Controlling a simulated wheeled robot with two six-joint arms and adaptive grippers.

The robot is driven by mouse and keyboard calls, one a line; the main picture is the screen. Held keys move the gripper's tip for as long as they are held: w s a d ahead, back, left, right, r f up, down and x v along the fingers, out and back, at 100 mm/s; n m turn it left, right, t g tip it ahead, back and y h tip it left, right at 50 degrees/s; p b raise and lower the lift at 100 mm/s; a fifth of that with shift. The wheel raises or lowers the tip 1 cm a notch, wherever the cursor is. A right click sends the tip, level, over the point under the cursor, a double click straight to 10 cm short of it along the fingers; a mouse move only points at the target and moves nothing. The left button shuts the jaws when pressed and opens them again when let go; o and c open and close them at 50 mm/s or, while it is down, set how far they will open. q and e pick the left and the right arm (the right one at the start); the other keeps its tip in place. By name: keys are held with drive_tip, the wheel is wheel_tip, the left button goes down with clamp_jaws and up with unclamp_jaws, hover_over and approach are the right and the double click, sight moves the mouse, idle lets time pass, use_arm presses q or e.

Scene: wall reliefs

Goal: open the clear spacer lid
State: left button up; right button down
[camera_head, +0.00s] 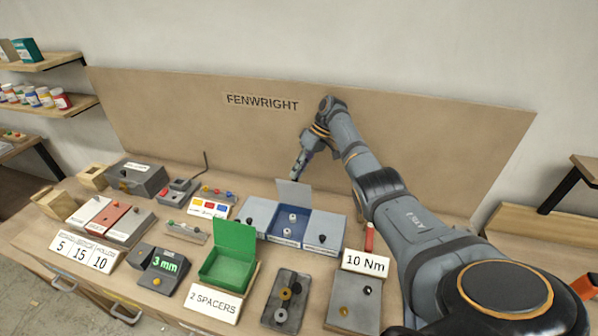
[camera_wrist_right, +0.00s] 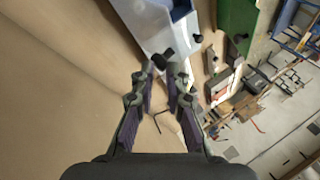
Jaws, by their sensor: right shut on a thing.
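A three-compartment spacer box stands at the middle of the bench. Its middle blue compartment (camera_head: 288,229) is open and holds pale spacers. The pale grey lid (camera_head: 293,193) of that compartment stands raised at the back. My right gripper (camera_head: 298,174) is at the top of this lid, pointing down. In the right wrist view the gripper (camera_wrist_right: 160,72) has its fingers around a small dark knob (camera_wrist_right: 158,62) at the lid edge. The fingers hide part of the contact. The left lid (camera_head: 257,214) and the right lid (camera_head: 322,230) are down. My left gripper is not in view.
An open green box (camera_head: 228,262) stands in front, behind a "2 SPACERS" card (camera_head: 212,304). A grey tray with rings (camera_head: 286,300) and a "10 Nm" block (camera_head: 354,303) are to the right. A tan back panel (camera_head: 220,130) stands close behind the arm.

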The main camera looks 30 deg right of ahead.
drive_tip(key=shift+s+d+f, duration=0.1)
drive_tip(key=shift+s+f, duration=0.1)
drive_tip(key=shift+f, duration=0.35)
drive_tip(key=shift+s+f, duration=0.15)
drive_tip(key=shift+f, duration=0.4)
drive_tip(key=c, duration=1.5)
unclamp_jaws()
drive_tip(key=shift+o, duration=1)
drive_tip(key=shift+w+d+f, duration=0.1)
drive_tip(key=shift+f, duration=0.05)
drive_tip(key=shift+o, duration=0.5)
drive_tip(key=shift+w+d+f+g, duration=0.15)
drive_tip(key=shift+w+d+g, duration=0.1)
drive_tip(key=shift+g, duration=0.05)
drive_tip(key=shift+a+r, duration=0.15)
drive_tip(key=shift+r, duration=0.05)
